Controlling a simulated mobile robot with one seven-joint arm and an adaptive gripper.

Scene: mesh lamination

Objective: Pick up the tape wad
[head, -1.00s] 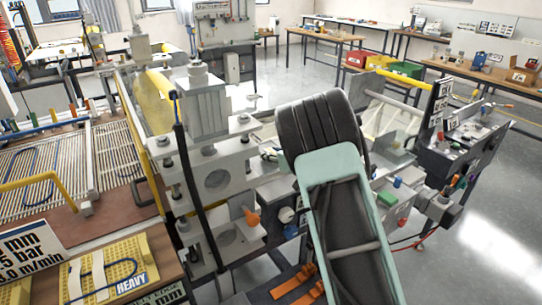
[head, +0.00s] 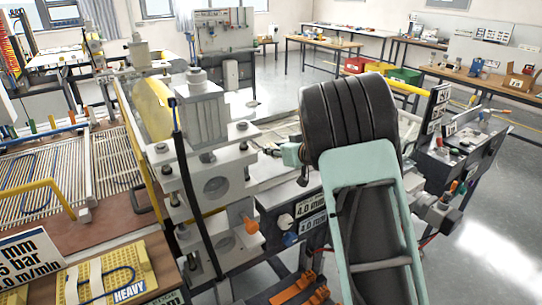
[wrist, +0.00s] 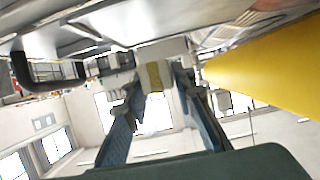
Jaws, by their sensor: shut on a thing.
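The tape wad (wrist: 153,76) shows in the wrist view as a small yellowish piece between the fingertips. My gripper (wrist: 158,80) has its two dark blue fingers closed on it, one on each side. In the head view my gripper (head: 268,152) is a small dark shape pointing left, beside the grey roller machine (head: 215,185). The wad cannot be made out in the head view, and my arm covers much of the area to the right.
A large yellow cylinder (wrist: 265,72) lies close to the right of my fingers in the wrist view. A dark curved handle (wrist: 45,75) is at the left. The yellow "HEAVY" board (head: 100,279) sits at lower left. Open floor (head: 490,240) lies at the right.

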